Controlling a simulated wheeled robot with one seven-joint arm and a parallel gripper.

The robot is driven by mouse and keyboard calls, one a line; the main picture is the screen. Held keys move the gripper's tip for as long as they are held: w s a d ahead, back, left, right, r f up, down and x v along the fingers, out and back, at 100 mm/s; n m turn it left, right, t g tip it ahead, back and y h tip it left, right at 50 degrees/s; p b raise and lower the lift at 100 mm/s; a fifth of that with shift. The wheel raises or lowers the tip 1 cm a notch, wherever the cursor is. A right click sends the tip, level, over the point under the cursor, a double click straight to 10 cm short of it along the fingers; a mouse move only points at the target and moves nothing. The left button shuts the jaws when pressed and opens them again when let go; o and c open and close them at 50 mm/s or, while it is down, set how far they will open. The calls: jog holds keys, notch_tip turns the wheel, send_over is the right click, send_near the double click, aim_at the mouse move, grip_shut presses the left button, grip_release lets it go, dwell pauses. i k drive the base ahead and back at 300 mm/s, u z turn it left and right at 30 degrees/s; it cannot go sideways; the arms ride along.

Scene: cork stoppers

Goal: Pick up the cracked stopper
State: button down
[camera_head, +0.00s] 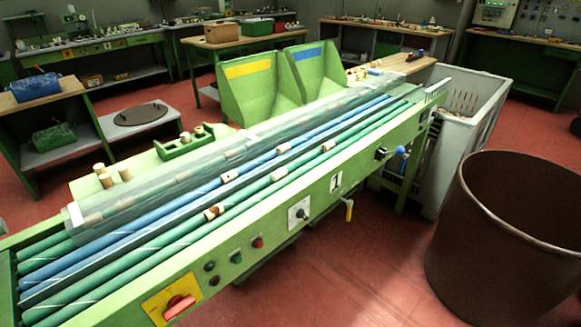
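Several cork stoppers lie on a green sorting machine (330,183) with long blue and green rollers. One stopper (213,211) on the near green rollers has a dark reddish-brown patch at one end. Another stopper (229,176) on the blue roller shows a small dark mark. Two paler stoppers, one in the middle (283,148) and one farther right (327,146), lie farther up the rollers. They are too small for me to tell which is cracked. My gripper is not in view.
A clear cover (150,200) lies over the back rollers, with blurred stoppers beneath. A few stoppers (125,174) stand behind it near a green holder (185,141). Green chutes with yellow (248,68) and blue labels rise behind. A brown barrel (505,240) and white crate (455,140) stand right.

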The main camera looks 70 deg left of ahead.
aim_at(326, 146)
jog(key=u, duration=2.5)
